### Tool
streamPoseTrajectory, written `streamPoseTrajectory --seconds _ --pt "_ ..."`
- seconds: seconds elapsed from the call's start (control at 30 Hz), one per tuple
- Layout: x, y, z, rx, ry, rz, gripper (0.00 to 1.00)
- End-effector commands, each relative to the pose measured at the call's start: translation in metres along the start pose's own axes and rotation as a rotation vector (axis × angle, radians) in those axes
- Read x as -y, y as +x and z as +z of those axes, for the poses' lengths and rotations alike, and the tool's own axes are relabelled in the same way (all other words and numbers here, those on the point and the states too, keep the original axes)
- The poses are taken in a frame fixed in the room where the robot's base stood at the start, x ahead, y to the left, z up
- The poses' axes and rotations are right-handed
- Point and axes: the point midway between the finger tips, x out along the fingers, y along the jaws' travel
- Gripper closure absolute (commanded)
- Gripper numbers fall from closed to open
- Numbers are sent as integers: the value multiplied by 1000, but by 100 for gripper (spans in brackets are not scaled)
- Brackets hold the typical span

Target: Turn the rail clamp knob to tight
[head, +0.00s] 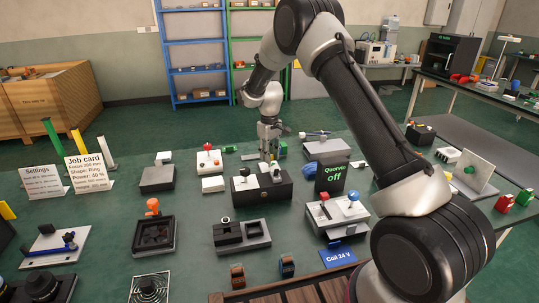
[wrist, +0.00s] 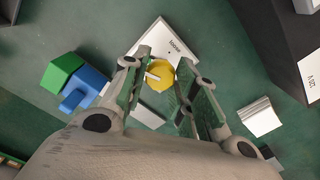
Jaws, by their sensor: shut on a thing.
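The rail clamp knob (wrist: 161,80) is round and yellow with a short white pointer bar, seen in the wrist view on a white plate (wrist: 150,40). The pointer lies roughly toward the left of the picture. Small print on the plate beyond the knob looks like "loose". My gripper (wrist: 155,72) has one finger on each side of the knob and is shut on it. In the head view my gripper (head: 268,143) points down at the back of the table, behind a black box; the knob is hidden there.
A green and blue block (wrist: 72,85) lies left of the plate in the wrist view. A white block (wrist: 258,116) and a dark box (wrist: 275,45) are to the right. In the head view a black box with knobs (head: 262,192) stands just in front of my gripper.

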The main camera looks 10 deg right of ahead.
Motion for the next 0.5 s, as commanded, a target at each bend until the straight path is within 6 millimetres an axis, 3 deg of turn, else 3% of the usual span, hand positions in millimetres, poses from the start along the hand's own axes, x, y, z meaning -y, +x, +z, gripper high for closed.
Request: streamPoseTrajectory --seconds 0.5 --pt "0 -1 -1 -4 -313 2 95"
